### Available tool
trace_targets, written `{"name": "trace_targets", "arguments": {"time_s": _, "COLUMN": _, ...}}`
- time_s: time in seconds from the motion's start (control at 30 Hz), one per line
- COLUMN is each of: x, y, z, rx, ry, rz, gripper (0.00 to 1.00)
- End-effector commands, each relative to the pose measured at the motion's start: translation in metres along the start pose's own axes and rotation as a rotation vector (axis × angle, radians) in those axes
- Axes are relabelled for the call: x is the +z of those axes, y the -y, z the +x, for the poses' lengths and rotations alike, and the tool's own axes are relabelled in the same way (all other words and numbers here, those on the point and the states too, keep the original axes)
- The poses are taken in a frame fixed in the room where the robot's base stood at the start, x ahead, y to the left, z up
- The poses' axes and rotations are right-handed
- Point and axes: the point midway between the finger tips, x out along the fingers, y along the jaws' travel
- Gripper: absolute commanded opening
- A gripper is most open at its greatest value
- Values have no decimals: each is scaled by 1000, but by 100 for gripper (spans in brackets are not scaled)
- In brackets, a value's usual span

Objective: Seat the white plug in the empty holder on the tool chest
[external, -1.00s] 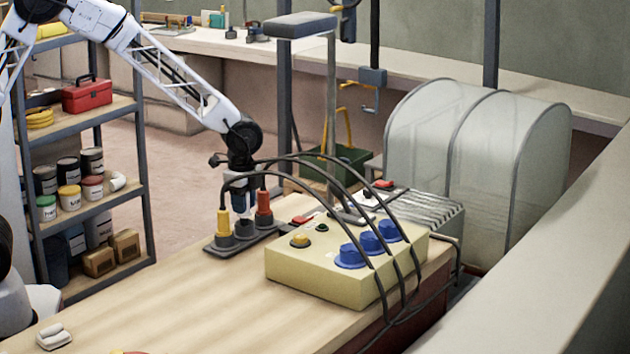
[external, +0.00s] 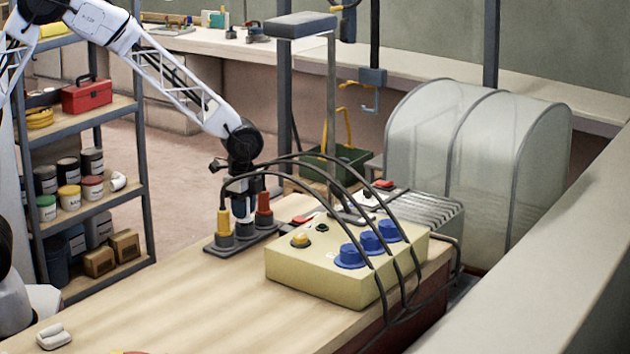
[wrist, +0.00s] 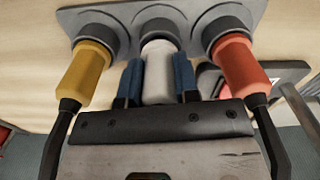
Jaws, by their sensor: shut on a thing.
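The white plug (wrist: 158,78) is between the two blue fingers of my gripper (wrist: 159,62), which is shut on it. Its far end meets the middle holder (wrist: 160,18) of a grey strip of three, lined up with it. I cannot tell how deep it sits. A yellow plug (wrist: 86,68) stands in the holder on the left and a red plug (wrist: 243,66) in the one on the right. In the external view the strip (external: 213,249) lies on the wooden top (external: 150,300), and my gripper (external: 244,212) points down over its middle, partly hidden by cables.
A cream box (external: 320,278) with blue connectors (external: 350,255) stands right of the strip. Black cables (external: 345,200) arch from it to the plugs, close to my wrist. A ribbed grey unit (external: 430,212) sits behind it. The wooden top is mostly clear at front left.

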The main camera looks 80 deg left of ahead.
Motion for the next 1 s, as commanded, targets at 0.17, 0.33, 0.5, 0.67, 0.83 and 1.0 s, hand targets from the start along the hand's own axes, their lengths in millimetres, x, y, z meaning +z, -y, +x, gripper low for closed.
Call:
{"name": "trace_targets", "arguments": {"time_s": 0.17, "x": 0, "y": 0, "z": 2, "rx": 0, "ry": 0, "rz": 0, "gripper": 3}}
{"name": "trace_targets", "arguments": {"time_s": 0.33, "x": 0, "y": 0, "z": 5, "rx": 0, "ry": 0, "rz": 0, "gripper": 3}}
{"name": "trace_targets", "arguments": {"time_s": 0.5, "x": 0, "y": 0, "z": 5, "rx": 0, "ry": 0, "rz": 0, "gripper": 3}}
{"name": "trace_targets", "arguments": {"time_s": 0.67, "x": 0, "y": 0, "z": 5, "rx": 0, "ry": 0, "rz": 0, "gripper": 3}}
{"name": "trace_targets", "arguments": {"time_s": 0.83, "x": 0, "y": 0, "z": 5, "rx": 0, "ry": 0, "rz": 0, "gripper": 48}}
{"name": "trace_targets", "arguments": {"time_s": 1.0, "x": 0, "y": 0, "z": 5, "rx": 0, "ry": 0, "rz": 0, "gripper": 59}}
